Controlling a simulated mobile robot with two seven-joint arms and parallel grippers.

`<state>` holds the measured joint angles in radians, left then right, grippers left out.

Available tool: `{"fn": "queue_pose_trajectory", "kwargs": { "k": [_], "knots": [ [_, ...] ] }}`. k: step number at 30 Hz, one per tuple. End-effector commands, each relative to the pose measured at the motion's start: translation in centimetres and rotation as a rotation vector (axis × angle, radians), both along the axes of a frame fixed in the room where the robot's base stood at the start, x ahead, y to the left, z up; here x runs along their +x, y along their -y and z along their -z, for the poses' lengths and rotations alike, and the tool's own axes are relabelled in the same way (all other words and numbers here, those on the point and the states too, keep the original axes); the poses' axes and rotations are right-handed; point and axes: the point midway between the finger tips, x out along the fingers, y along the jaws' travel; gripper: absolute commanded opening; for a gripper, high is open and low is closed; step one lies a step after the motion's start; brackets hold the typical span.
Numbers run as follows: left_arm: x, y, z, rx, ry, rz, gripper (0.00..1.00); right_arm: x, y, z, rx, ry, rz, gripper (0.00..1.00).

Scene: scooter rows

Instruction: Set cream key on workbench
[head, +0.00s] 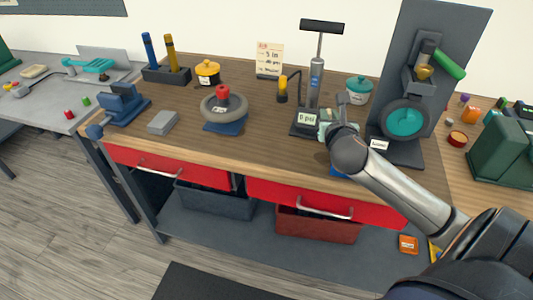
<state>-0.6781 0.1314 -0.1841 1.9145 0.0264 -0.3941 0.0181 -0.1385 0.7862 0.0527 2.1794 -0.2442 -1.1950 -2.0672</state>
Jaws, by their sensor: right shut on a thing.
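The workbench (255,138) has a brown wooden top and red drawers. My right gripper (328,126) is over its front right part, in front of the pump's gauge. It is shut on a small pale thing, mostly hidden by the jaws; I cannot tell whether this is the cream key. No cream key shows clearly elsewhere. My left gripper is out of view.
A floor pump (315,85) with a pressure gauge (305,120) stands just behind the gripper. A teal jar (357,90) and a wheel stand (400,65) are close by. A wheel (224,106), vise (123,105) and grey block (162,122) stand left. Bare wood lies between wheel and pump.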

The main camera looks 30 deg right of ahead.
Motion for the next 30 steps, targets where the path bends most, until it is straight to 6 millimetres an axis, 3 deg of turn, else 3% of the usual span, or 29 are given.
{"fn": "queue_pose_trajectory", "kwargs": {
  "k": [1,6,9,12,16,20,30],
  "knots": [
    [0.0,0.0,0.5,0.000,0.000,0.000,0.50,0.3,-3.6,0.7,0.012,0.010,-0.039,0.00],
    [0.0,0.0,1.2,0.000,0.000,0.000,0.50,-0.1,-13.3,-0.2,0.012,0.016,-0.126,0.00],
    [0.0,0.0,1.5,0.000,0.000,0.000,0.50,-0.9,-17.1,-1.6,0.010,0.012,-0.150,0.00],
    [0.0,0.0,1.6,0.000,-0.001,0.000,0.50,-1.6,-19.1,-2.8,0.006,0.008,-0.159,0.00],
    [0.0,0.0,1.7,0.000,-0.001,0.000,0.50,-2.1,-20.2,-3.5,0.000,0.003,-0.162,0.00],
    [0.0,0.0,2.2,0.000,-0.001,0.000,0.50,-1.0,-19.6,-2.8,-0.004,-0.002,-0.158,0.00],
    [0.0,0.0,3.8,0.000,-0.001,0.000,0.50,5.7,-14.9,1.2,-0.001,-0.005,-0.158,0.00]
  ]
}}
